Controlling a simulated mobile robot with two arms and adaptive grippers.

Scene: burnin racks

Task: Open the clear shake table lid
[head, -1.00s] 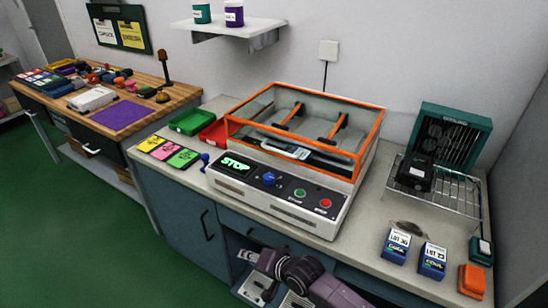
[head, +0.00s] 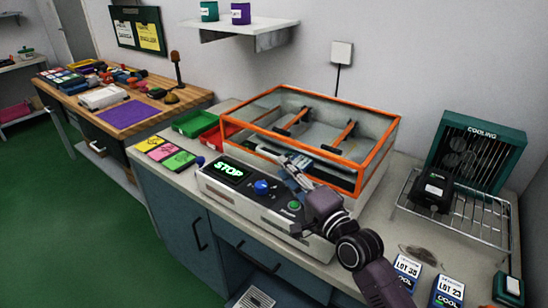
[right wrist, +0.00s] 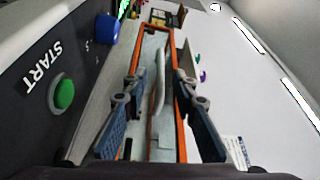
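The clear shake table lid (head: 376,158), a see-through box with orange edges, sits down over the shake table (head: 225,200). A device with a pale face lies inside, partly hidden by my gripper. The panel has a lit green STOP display (head: 229,170), a blue knob (head: 261,187) and a green button (head: 295,207). My right gripper (head: 290,165) is at the lid's front side, above the panel. In the right wrist view its fingers (right wrist: 158,85) are apart, with a pale bar-like handle (right wrist: 158,85) between them. I cannot tell whether they touch it. My left gripper is not in view.
A wire rack (head: 470,212) with a black device and a green cooling unit (head: 484,150) stand to the right. Blue lot boxes (head: 448,292) are at the front right. Green (head: 195,124) and red trays stand left of the shake table. A wall shelf (head: 240,28) hangs above.

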